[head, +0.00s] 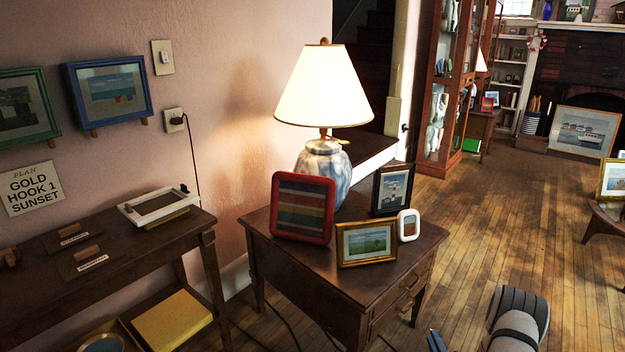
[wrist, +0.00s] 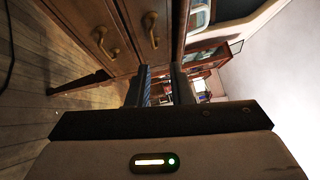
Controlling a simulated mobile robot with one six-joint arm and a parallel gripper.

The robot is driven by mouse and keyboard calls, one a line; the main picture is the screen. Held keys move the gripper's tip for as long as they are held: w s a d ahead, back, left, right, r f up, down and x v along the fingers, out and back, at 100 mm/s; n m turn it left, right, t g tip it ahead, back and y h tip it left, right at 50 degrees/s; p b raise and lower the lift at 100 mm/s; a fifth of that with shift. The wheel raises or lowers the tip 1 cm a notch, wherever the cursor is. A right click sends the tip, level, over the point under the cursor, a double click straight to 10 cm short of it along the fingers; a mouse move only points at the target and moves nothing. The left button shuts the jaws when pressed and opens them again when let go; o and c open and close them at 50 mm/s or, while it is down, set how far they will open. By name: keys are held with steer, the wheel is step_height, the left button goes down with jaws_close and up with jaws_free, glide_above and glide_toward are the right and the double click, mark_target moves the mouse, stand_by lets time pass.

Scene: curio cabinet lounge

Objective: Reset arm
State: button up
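My gripper shows in the wrist view (wrist: 160,80), with its two dark fingers apart and nothing between them. In the head view only a finger tip (head: 435,340) shows at the bottom edge, in front of the side table's right side. My arm (head: 516,318) shows at the bottom right, grey and black, above the wood floor. The wrist view is turned on its side and shows the table's drawers with brass handles (wrist: 105,42) beyond the fingers. No contact between gripper and furniture shows.
The side table (head: 345,285) bears a lamp (head: 325,100), a red striped frame (head: 302,208), a gold frame (head: 367,243), a black frame (head: 392,189) and a small white frame (head: 409,225). A console table (head: 120,265) stands left. Floor (head: 490,220) to the right is clear.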

steer(key=w+a+r+n+g+h+p, duration=0.1)
steer(key=w+r+n+g+p, duration=0.15)
steer(key=r, duration=0.55)
steer(key=w+a+r+n+g+p, duration=0.1)
steer(key=w+r+n+g+p, duration=0.2)
steer(key=r, duration=0.4)
steer(key=s+a+r+n+g+h+p, duration=0.1)
steer(key=a+r+n+p, duration=0.15)
steer(key=r, duration=0.65)
steer(key=a+r+n+g+h+p, duration=0.1)
steer(key=r+n+g+p, duration=0.15)
steer(key=r, duration=0.65)
steer(key=s+a+r+n+g+p, duration=0.1)
steer(key=s+a+r+g+p, duration=0.2)
steer(key=s+r, duration=0.4)
steer(key=s+a+r+n+p, duration=0.2)
steer(key=s+a+r+p, duration=0.2)
steer(key=s+r, duration=0.3)
steer(key=s+a+r+n+g+p, duration=0.2)
steer(key=s+a+r, duration=0.2)
steer(key=s, duration=0.5)
steer(key=s+a+r+n+g+y+p, duration=0.1)
steer(key=s+a+r+n+g+p, duration=0.1)
steer(key=s+r, duration=0.4)
steer(key=s+a+g+p, duration=0.1)
steer(key=s+a, duration=0.1)
steer(key=s, duration=0.2)
steer(key=shift+s+n, duration=0.3)
steer(key=shift+n, duration=0.05)
steer(key=shift+r, duration=0.1)
